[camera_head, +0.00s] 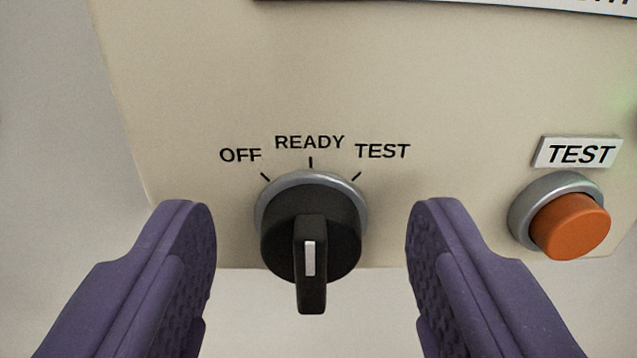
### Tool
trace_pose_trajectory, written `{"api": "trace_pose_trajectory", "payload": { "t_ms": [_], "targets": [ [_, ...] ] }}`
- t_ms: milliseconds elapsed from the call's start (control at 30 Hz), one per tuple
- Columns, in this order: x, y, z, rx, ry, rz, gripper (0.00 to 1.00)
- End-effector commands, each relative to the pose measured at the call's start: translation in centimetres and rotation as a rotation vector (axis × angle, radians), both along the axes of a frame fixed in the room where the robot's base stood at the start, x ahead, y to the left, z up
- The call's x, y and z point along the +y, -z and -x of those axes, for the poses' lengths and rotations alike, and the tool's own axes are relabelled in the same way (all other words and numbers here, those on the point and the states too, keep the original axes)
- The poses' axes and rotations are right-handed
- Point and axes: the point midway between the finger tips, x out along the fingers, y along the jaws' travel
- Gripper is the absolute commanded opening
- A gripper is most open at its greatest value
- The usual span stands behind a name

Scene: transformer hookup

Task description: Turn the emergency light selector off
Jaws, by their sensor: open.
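The emergency light selector (311,235) is a black rotary knob with a grey collar on a beige panel (250,70). Its raised handle stands vertical in the picture, with a white mark on its front face. The labels OFF, READY and TEST stand in an arc above it, and the handle lines up with the READY tick. My gripper (311,225) is open, with one purple finger to the left of the knob and one to the right. There is a clear gap between each finger and the knob, and nothing is held.
An orange push button (570,225) in a grey ring sits to the right of my right finger, under a white TEST label (577,152). A label plate (470,5) is cut off at the top. The panel's lower edge runs behind the knob, with pale wall beyond.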

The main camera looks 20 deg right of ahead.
Motion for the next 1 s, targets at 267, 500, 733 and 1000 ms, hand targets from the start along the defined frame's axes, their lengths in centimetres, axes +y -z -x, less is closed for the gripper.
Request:
{"api": "trace_pose_trajectory", "payload": {
  "t_ms": [267,500,733,1000],
  "targets": [
    [-0.28,-0.08,-1.02,-0.001,0.001,0.0,0.61],
    [-0.26,-0.09,-1.0,-0.001,0.001,0.0,0.29],
    [-0.26,-0.08,-0.99,0.0,0.001,0.003,0.05],
    [-0.2,-0.03,-0.99,0.017,0.001,0.076,0.05]
  ]
}}
